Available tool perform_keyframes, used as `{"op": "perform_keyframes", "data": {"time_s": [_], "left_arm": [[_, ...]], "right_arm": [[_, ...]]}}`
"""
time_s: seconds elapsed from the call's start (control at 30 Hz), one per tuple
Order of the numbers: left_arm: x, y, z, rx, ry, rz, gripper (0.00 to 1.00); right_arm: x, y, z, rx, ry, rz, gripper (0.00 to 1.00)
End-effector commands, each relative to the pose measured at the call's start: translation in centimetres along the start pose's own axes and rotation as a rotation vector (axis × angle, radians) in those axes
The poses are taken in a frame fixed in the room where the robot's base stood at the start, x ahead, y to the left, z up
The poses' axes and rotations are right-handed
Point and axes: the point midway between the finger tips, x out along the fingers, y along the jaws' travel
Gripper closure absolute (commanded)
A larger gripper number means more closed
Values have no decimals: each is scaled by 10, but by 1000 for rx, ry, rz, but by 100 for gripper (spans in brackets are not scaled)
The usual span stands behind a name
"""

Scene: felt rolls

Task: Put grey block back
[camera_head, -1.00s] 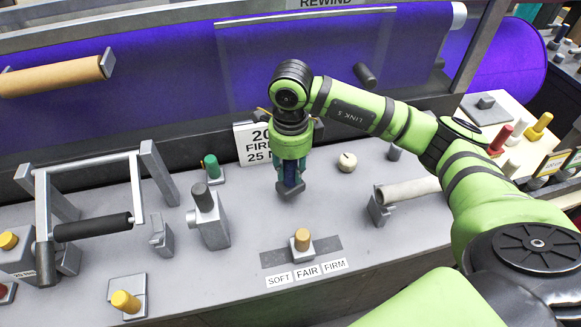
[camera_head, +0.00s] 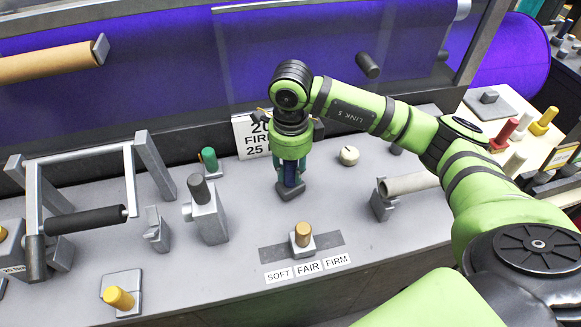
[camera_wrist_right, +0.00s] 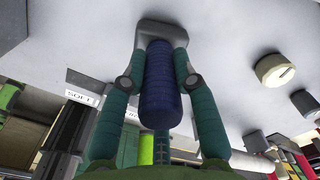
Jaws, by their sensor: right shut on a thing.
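My right gripper (camera_head: 290,168) points down over the grey bench top (camera_head: 240,255). Its fingers are closed on a dark blue upright cylinder (camera_head: 291,180), which also fills the middle of the right wrist view (camera_wrist_right: 161,90). A grey block (camera_head: 290,193) is at the lower end of the blue cylinder, just beyond the fingertips; the wrist view shows it as a rounded grey piece (camera_wrist_right: 160,32). I cannot tell whether the block touches the bench. My left gripper is out of view.
A yellow knob (camera_head: 303,234) stands in front, above SOFT, FAIR and FIRM labels. A white dial (camera_head: 349,156) is to the right, a sign behind. A grey lever unit (camera_head: 206,212) and a roller frame (camera_head: 88,221) stand left. A cardboard tube (camera_head: 410,183) is right.

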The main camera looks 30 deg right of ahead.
Motion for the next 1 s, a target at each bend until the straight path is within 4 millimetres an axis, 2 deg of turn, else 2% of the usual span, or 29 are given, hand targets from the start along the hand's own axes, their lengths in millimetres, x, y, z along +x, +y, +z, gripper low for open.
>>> {"op": "perform_keyframes", "data": {"time_s": [0.47,0.5,0.53,0.57,1.0], "left_arm": [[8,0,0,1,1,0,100],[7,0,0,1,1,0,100],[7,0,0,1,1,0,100],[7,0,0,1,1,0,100],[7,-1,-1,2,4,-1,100]], "right_arm": [[8,0,0,0,-1,-1,100],[7,0,0,0,-1,-1,59],[7,0,0,0,-1,-1,47],[7,0,0,0,-1,-1,43],[7,0,0,0,0,0,43]]}}
